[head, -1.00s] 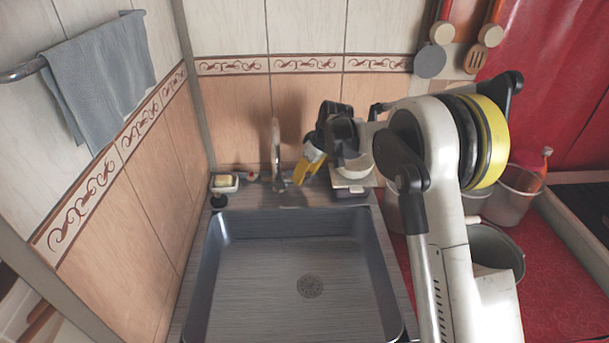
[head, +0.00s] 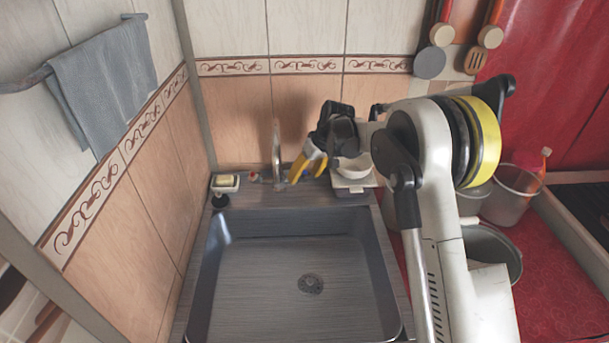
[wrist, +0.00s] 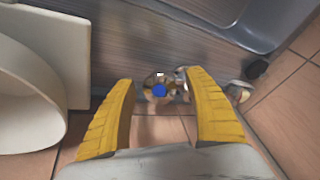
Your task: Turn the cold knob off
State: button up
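The cold knob (wrist: 159,91), with a blue cap, shows in the wrist view between my two yellow fingers and a little beyond their tips. My gripper (wrist: 163,80) is open, with a clear gap around the knob, and seems to hold nothing. In the head view my gripper (head: 303,170) is just right of the upright tap (head: 276,150), pointing down-left. There the cold knob is hard to make out beside the fingers. A reddish knob (head: 253,177) stands left of the tap.
A white bowl (head: 354,167) on a pale scale-like box sits right of my gripper; in the wrist view the bowl (wrist: 28,95) is close on the left. A soap dish (head: 224,183) is left of the tap. The empty sink (head: 285,285) lies in front, and the tiled wall is behind.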

jog(key=shift+r, duration=0.1)
jog(key=v, duration=1.1)
jog(key=shift+d+r, duration=0.2)
jog(key=shift+r, duration=0.15)
jog(key=shift+s+r, duration=0.1)
jog(key=shift+s, duration=0.1)
jog(key=s+d+r+m+t+h, duration=0.1)
jog(key=s+d+r, duration=0.15)
jog(key=s, duration=0.45)
jog(key=s+d+r+m+t, duration=0.1)
jog(key=s+d+r, duration=0.1)
jog(key=s+r, duration=0.3)
jog(key=s+d+r+m+h, duration=0.1)
jog(key=s+d+r, duration=0.1)
jog(key=s, duration=0.6)
jog(key=s+d+f+m+t, duration=0.1)
jog(key=s+d+f, duration=0.1)
jog(key=s, duration=0.6)
jog(key=s+d+f+m+t+h, duration=0.1)
jog(key=s+d+f+m, duration=0.1)
jog(key=s, duration=0.7)
jog(key=shift+s+d+f+t+h, duration=0.25)
jog(key=shift+d+f, duration=0.25)
jog(key=shift+f, duration=0.3)
